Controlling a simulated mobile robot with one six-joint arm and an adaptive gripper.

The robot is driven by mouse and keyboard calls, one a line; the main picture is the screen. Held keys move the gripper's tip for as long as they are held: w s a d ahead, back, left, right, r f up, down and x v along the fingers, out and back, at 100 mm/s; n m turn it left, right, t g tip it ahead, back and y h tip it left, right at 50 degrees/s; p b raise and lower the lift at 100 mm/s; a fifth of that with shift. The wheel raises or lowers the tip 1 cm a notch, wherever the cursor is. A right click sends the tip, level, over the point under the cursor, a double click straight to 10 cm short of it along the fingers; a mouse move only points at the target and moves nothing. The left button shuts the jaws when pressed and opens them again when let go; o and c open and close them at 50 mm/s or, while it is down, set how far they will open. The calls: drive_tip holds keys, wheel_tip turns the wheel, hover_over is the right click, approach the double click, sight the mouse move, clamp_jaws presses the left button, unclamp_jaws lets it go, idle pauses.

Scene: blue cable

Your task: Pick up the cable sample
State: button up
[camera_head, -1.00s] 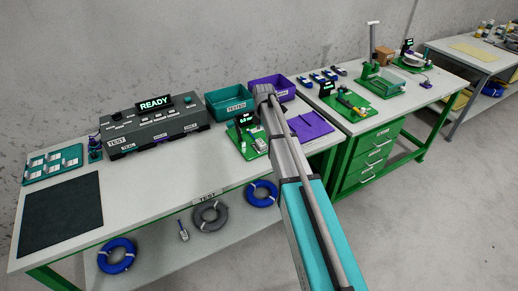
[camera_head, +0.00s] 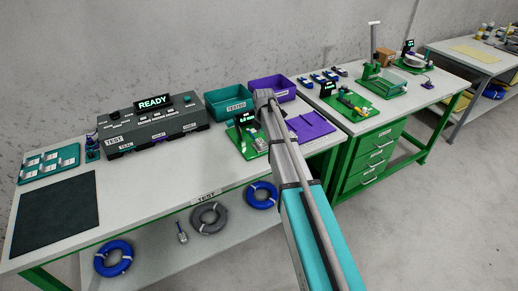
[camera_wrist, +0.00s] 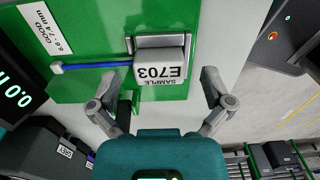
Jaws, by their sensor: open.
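The cable sample (camera_wrist: 160,72) shows in the wrist view as a white block labelled "SAMPLE E703", with a thin blue cable (camera_wrist: 95,67) running left from it. It lies at a grey metal part on a green gauge plate (camera_wrist: 110,20). My gripper (camera_wrist: 161,80) is open, with one finger on each side of the labelled block and nothing held. Whether the fingers touch the block cannot be told. In the head view, the green gauge stand with its small display (camera_head: 246,119) stands beside my arm, and my gripper is hidden.
A tester reading "READY" (camera_head: 152,123), a teal bin (camera_head: 226,103) and a purple bin (camera_head: 280,88) stand on the table. A purple tray (camera_head: 312,126) lies right of my arm. A dark mat (camera_head: 57,213) lies empty at the left.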

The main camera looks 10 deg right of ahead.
drive_tip(key=shift+f+b, duration=0.8)
drive_tip(key=shift+f, duration=0.3)
drive_tip(key=c, duration=1.2)
drive_tip(key=shift+r, duration=0.2)
wheel_tip(320, 180, up, 2)
drive_tip(key=shift+r+p, duration=0.1)
drive_tip(key=shift+p, duration=1.15)
drive_tip(key=s+r+p, duration=0.3)
drive_tip(key=s, duration=0.1)
drive_tip(key=s+r+p, duration=0.4)
drive_tip(key=s, duration=0.1)
drive_tip(key=s+r+p, duration=0.3)
drive_tip(key=s, duration=0.2)
drive_tip(key=shift+a+r+p, duration=0.25)
drive_tip(key=shift+a+p, duration=0.05)
drive_tip(key=shift+a, duration=0.1)
